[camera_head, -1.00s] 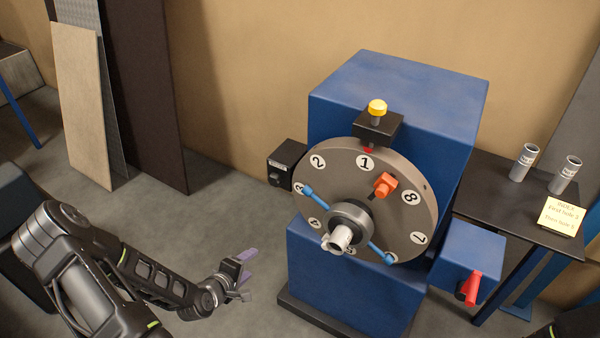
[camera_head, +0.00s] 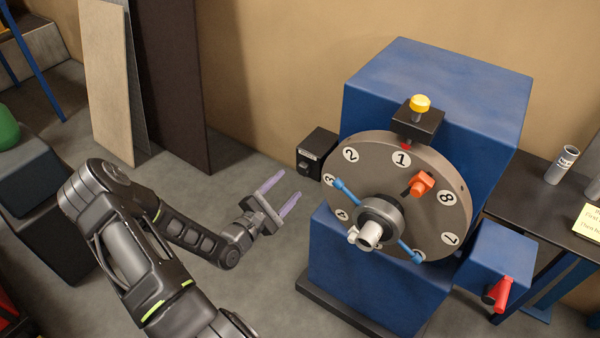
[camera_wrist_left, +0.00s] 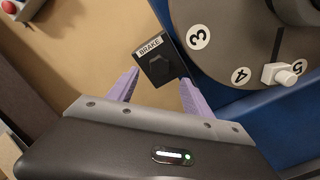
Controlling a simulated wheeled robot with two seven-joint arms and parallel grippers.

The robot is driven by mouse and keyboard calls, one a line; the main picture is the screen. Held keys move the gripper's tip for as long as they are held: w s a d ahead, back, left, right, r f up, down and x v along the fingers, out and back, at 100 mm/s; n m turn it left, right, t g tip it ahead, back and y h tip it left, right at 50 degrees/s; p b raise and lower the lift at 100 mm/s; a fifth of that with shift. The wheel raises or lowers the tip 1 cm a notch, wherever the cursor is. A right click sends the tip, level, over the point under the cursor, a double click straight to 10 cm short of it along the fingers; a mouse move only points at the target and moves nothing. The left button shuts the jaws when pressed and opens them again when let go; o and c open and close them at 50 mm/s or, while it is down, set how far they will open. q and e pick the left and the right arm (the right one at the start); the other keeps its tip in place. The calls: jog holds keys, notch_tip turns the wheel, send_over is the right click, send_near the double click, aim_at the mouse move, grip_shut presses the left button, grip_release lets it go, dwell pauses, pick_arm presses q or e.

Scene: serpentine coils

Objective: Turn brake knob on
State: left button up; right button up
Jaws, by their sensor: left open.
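The brake box (camera_head: 317,151) is a small black block at the left edge of the big numbered wheel, on the blue machine. Its dark knob (camera_head: 304,167) faces me. In the left wrist view the white BRAKE label (camera_wrist_left: 149,46) and the black knob (camera_wrist_left: 158,70) lie between the purple fingertips, beyond them. My left gripper (camera_head: 290,184) is open and empty, just left of and slightly below the brake box. No contact with the knob shows. My right gripper is not in view.
The grey numbered wheel (camera_head: 431,165) with blue spokes and a white hub end stands right of the brake box. A yellow knob (camera_head: 420,103) is above it. A red lever (camera_head: 503,290) is lower right. Bare floor lies around my left forearm.

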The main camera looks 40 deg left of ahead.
aim_at(302, 171)
pick_arm(q)
jog(key=w+p, duration=0.1)
jog(key=w, duration=0.6)
jog(key=shift+a, duration=0.1)
jog(key=shift+c, duration=0.2)
grip_shut()
